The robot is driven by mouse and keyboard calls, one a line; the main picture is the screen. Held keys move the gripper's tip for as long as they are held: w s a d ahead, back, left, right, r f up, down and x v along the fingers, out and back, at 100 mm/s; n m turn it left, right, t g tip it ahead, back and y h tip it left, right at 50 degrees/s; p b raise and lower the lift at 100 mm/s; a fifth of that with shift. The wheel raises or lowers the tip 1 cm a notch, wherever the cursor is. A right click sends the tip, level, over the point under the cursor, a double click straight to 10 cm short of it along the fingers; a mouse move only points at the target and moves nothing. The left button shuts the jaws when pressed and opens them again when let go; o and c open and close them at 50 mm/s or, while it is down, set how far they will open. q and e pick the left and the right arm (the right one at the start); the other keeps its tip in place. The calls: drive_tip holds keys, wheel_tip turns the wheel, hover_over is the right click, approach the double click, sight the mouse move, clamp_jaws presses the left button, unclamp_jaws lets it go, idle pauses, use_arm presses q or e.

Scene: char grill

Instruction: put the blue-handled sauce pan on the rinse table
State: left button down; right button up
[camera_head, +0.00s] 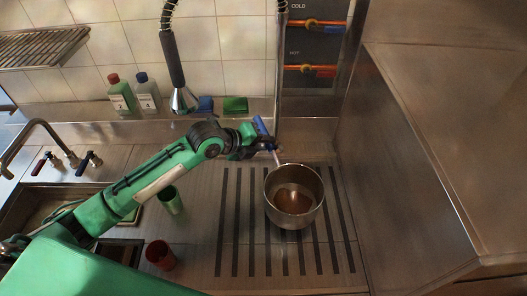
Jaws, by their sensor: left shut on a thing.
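The blue-handled sauce pan (293,217) is a round steel pan, seen from above with its open top up. It is over the dark-striped drain area of the steel rinse table (318,278). I cannot tell whether its base touches the surface. Its blue handle (260,126) points up and to the left. My left gripper (268,144) is shut on the handle, and its fingers partly hide it. My right gripper is not in view.
A green cup (171,200) and a red cup (160,254) stand left of the stripes. A sink (122,254) and tap (42,130) are at the left. A spray head (183,99) hangs above. A tall steel panel (405,150) bounds the right side. Bottles (121,94) and sponges (236,104) line the back ledge.

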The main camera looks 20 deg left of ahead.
use_arm(q)
wheel_tip(320, 180, down, 5)
drive_tip(key=shift+f+p, duration=0.1)
drive_tip(key=shift+p, duration=0.55)
drive_tip(key=c, duration=1.2)
unclamp_jaws()
drive_tip(key=shift+c, duration=0.2)
drive_tip(key=shift+s, duration=0.1)
drive_tip(key=b+v, duration=0.3)
drive_tip(key=v, duration=0.9)
drive_tip(key=shift+b, duration=0.4)
drive_tip(key=shift+d, duration=0.1)
